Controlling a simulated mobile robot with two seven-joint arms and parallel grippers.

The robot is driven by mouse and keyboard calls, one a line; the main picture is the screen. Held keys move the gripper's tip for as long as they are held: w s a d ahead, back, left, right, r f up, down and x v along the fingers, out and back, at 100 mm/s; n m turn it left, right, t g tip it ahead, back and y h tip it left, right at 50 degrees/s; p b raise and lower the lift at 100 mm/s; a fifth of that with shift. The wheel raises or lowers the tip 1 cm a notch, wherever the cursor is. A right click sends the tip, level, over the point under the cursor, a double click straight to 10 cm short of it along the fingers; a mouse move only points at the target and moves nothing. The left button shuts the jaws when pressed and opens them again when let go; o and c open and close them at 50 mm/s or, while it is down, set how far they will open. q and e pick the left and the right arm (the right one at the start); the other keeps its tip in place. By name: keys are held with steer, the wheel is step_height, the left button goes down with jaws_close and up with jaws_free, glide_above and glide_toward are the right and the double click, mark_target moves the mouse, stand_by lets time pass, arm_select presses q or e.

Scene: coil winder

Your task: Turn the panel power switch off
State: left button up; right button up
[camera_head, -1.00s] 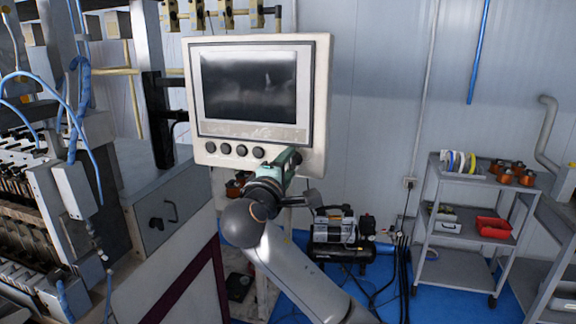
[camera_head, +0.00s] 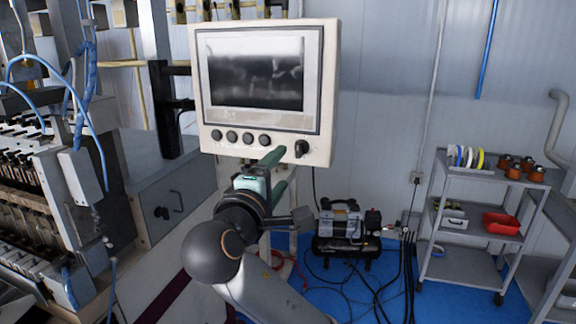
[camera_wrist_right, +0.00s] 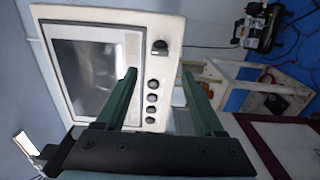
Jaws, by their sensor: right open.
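The control panel (camera_head: 264,95) is a pale box with a dark screen, and it also shows turned sideways in the right wrist view (camera_wrist_right: 110,62). The power switch, a black rotary knob (camera_head: 301,149), sits at the right end of the row below the screen. In the right wrist view the knob (camera_wrist_right: 160,47) is clear of both fingers. My right gripper (camera_head: 277,172), with green fingers, is open and empty, below and left of the knob. The fingers (camera_wrist_right: 160,76) point toward the panel. Whether they touch it cannot be told. My left gripper is out of view.
Several black round buttons (camera_head: 248,138) line the panel left of the knob. A winding machine (camera_head: 40,190) stands at the left. A compressor (camera_head: 345,228) with cables is on the blue floor, and a grey cart (camera_head: 470,215) stands right. Space right of the panel is free.

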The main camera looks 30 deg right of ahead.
steer(key=v, duration=0.3)
steer(key=shift+w, duration=0.1)
stand_by(0.3)
steer(key=w+a+f+n+y, duration=0.1)
steer(key=a+f+n+y, duration=0.3)
steer(key=f, duration=1.2)
steer(key=w+a+f+m+y, duration=0.15)
steer(key=f+y, duration=0.45)
steer(key=f, duration=0.9)
steer(key=s+a+f+m+g+y, duration=0.2)
steer(key=s+f+m+y, duration=0.4)
steer(key=s+f, duration=1.5)
steer(key=s+m, duration=0.1)
steer(key=m, duration=0.1)
steer(key=shift+f+m+g, duration=0.25)
steer(key=shift+m+g, duration=0.05)
steer(key=shift+m, duration=0.05)
